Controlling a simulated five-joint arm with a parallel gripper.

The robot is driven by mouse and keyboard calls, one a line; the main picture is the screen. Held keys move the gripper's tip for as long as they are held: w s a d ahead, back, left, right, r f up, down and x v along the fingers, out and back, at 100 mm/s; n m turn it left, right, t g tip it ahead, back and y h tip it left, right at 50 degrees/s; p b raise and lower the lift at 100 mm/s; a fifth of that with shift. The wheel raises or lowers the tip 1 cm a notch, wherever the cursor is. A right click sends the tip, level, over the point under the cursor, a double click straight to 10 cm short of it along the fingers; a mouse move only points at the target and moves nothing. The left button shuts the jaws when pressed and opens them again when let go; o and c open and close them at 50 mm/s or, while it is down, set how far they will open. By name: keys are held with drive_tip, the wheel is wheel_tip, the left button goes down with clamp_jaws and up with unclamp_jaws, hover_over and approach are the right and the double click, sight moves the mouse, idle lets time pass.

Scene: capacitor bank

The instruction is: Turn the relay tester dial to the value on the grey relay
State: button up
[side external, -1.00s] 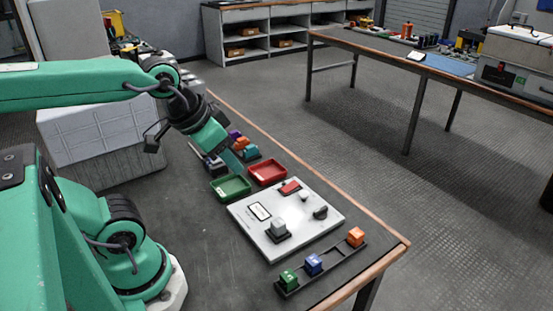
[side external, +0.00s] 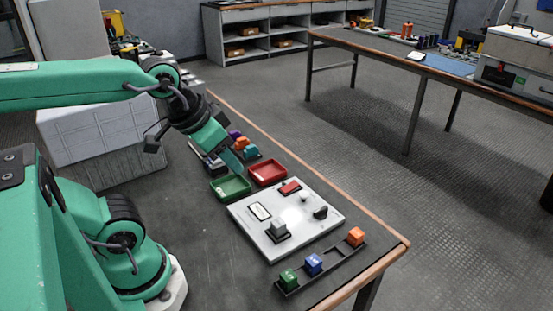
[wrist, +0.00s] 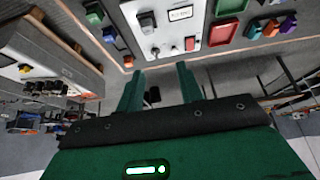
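The white tester panel (side external: 247,221) lies on the bench in the side view. The grey relay (side external: 278,227) sits in a dark socket on it, and its value is too small to read. The black dial (side external: 320,212) is near the panel's right edge; the wrist view shows it small (wrist: 127,60), with its setting unreadable. A label or display window (side external: 260,211) is left of the relay. My gripper (side external: 236,161) is above the bench beyond the panel, apart from the dial. In the wrist view its fingers (wrist: 159,84) are spread with nothing between them.
The panel also carries a red part (side external: 290,187) and a small lever (side external: 303,197). Green (side external: 230,188) and red (side external: 268,172) trays sit behind it. A rack (side external: 336,264) with green, blue and orange blocks is in front. Coloured blocks (side external: 242,144) stand near my gripper.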

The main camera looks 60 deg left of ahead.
drive_tip(key=shift+w, duration=0.15)
drive_tip(key=shift+c, duration=0.4)
drive_tip(key=g, duration=0.6)
hover_over(321, 209)
wheel_tip(321, 209, down, 14)
drive_tip(key=shift+f, duration=0.1)
drive_tip(key=shift+f, duration=3.9)
drive_tip(key=shift+c, duration=0.2)
